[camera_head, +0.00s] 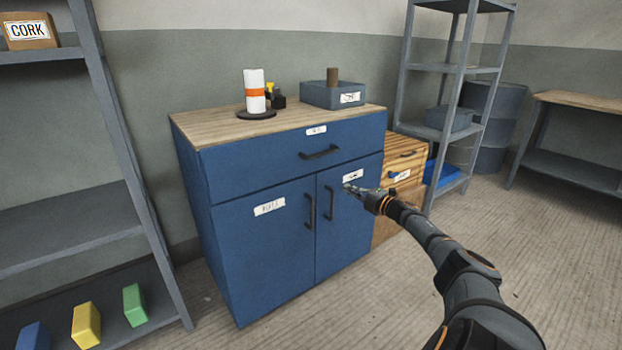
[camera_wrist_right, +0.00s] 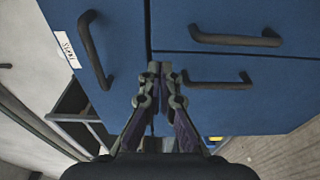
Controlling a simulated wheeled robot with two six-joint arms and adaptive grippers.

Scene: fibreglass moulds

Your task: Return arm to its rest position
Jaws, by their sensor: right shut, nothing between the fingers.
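My right arm (camera_head: 455,260) reaches in from the lower right of the head view. My right gripper (camera_head: 349,187) is shut and empty, in front of the blue cabinet (camera_head: 262,235) near its right door. In the right wrist view the gripper (camera_wrist_right: 158,68) shows with its fingertips together, near the gap between the doors. A door handle (camera_wrist_right: 218,83) lies just beside the fingertips; I cannot tell whether they touch. The doors and the drawer are shut. My left gripper is not in view.
The cabinet top holds a paper roll (camera_head: 254,88) on a stand and a grey bin (camera_head: 333,95). A wooden drawer unit (camera_head: 403,160) and a grey shelf rack (camera_head: 410,60) stand to the right. Another shelf (camera_head: 120,130) stands at the left. Floor (camera_head: 560,250) at right is clear.

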